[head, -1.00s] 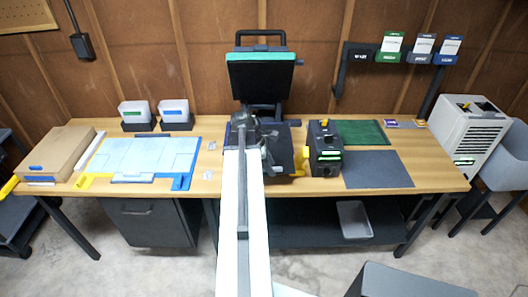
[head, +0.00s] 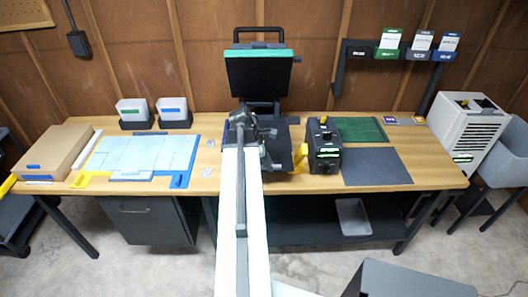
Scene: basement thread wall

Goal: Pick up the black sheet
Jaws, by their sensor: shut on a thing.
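My gripper (head: 252,122) is over the press in the middle of the bench, seen from behind and partly hidden by my own arm. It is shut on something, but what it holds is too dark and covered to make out. A black flat surface (head: 280,148) shows to the right of my arm, under the raised press head. I cannot tell whether this is the black sheet or the press's lower plate. A dark grey flat mat (head: 376,167) lies on the right of the bench, apart from my gripper.
The raised press head (head: 262,74) stands just behind my gripper. A black machine (head: 324,150) stands close on the right, with a green mat (head: 360,130) beyond it. A blue-edged board (head: 140,155) and a cardboard box (head: 55,150) lie on the left.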

